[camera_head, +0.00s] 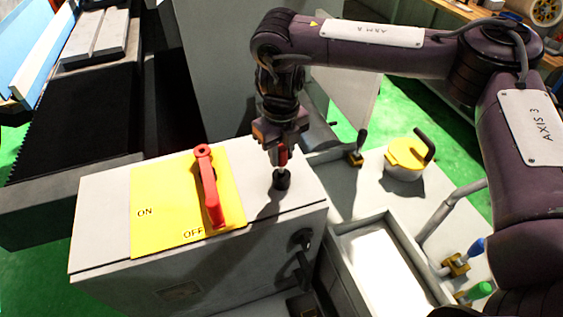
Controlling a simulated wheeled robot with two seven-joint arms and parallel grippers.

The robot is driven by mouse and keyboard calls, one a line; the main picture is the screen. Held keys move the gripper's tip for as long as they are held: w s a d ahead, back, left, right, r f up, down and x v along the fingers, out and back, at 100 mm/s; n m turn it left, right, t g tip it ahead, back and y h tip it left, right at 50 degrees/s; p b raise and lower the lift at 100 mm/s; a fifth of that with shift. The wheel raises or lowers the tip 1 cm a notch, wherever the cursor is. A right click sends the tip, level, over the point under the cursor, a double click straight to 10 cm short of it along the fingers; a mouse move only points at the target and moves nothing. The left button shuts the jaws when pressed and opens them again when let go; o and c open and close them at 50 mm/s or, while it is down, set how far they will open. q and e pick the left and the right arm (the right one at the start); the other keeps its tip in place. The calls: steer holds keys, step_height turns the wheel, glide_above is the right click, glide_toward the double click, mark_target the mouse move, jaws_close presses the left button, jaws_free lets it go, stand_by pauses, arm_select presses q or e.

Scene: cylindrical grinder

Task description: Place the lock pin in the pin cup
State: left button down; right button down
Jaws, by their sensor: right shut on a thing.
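My right gripper (282,146) reaches in from the upper right and points down over the top of the light grey switch box. It is shut on a small red piece (283,156), which looks like the lock pin. Just under the red piece is a short dark round part (281,181) at the box top; I cannot tell whether it belongs to the pin or to a socket. My left gripper is not in view.
The grey switch box (110,200) carries a yellow ON/OFF plate (150,185) with a red lever (210,190) close left of the gripper. A rimmed tray (375,260), a bent pipe (450,210) and blue and green knobs (480,290) lie to the right.

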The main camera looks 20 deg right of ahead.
mark_target(281, 162)
step_height(281, 162, down, 3)
steer(key=shift+f, duration=0.5)
steer(key=c, duration=1.1)
jaws_free()
steer(key=shift+c, duration=0.2)
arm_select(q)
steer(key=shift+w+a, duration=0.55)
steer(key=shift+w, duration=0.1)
arm_select(e)
steer(key=shift+r, duration=0.3)
arm_select(q)
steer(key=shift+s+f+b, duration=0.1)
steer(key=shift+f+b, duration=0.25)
steer(key=shift+b, duration=0.05)
arm_select(e)
step_height(281, 162, up, 12)
steer(key=shift+f, duration=0.15)
